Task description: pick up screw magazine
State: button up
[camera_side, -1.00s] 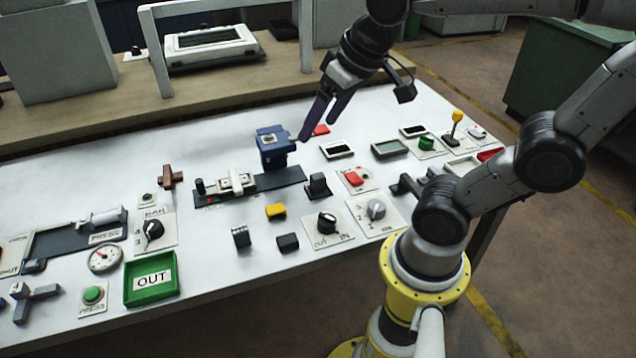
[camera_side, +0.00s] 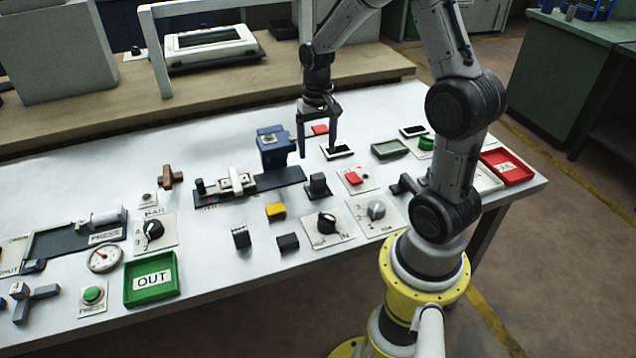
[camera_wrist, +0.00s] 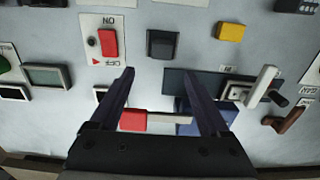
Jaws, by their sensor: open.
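No label names the screw magazine, so I cannot tell for certain which part it is. A blue block (camera_side: 273,152) stands at the right part of a dark base plate (camera_side: 280,179) in the side view. In the wrist view the blue block (camera_wrist: 226,114) is partly hidden behind a finger. A red block (camera_side: 320,130) lies behind my gripper; in the wrist view the red block (camera_wrist: 132,121) joins a pale bar running toward the blue block. My gripper (camera_side: 318,151) points down, open and empty, just right of the blue block. The fingers (camera_wrist: 159,74) also show in the wrist view.
A black block (camera_side: 318,186) stands in front of my gripper. A red switch (camera_side: 354,178), dials and small displays lie to the right. A green OUT tray (camera_side: 152,280) is at front left, a red tray (camera_side: 507,167) at far right. A raised wooden shelf (camera_side: 100,115) runs behind.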

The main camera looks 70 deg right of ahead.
aim_at(318, 175)
notch_tip(318, 175, down, 4)
jog(key=shift+r, duration=0.2)
jog(key=f, duration=0.3)
jog(key=a+f, duration=0.1)
jog(key=shift+s+f, duration=0.15)
jog(key=shift+s, duration=0.2)
jog(key=shift+f, duration=0.55)
grip_shut()
